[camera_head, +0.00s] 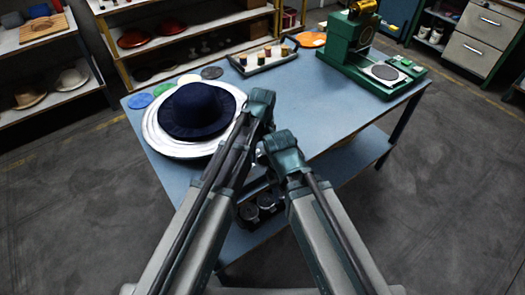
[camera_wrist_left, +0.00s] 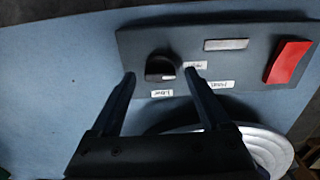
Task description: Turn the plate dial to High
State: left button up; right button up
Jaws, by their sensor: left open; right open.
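In the left wrist view, a dark round plate dial (camera_wrist_left: 160,66) sits on a dark control panel (camera_wrist_left: 235,55) on the blue table. A small light mark shows on its lower right edge. In the head view, my left wrist (camera_head: 262,102) covers the panel area. My right gripper (camera_head: 284,150) is open, lower and to the right; its fingers are mostly hidden by its own arm.
A red switch (camera_wrist_left: 289,61) stands on the panel. A dark blue hat (camera_head: 198,110) rests on a broad white round plate (camera_head: 160,137) close left of my left arm. A green machine (camera_head: 348,62) and a tray (camera_head: 262,66) stand farther back. The table's middle right is clear.

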aim_at(263, 154)
pick_arm(q)
notch_tip(263, 154, up, 14)
jog(key=p, duration=1.3)
jog(key=shift+f, duration=0.25)
pick_arm(e)
notch_tip(263, 154, up, 14)
jog(key=shift+f, duration=0.25)
jog(key=shift+f, duration=0.1)
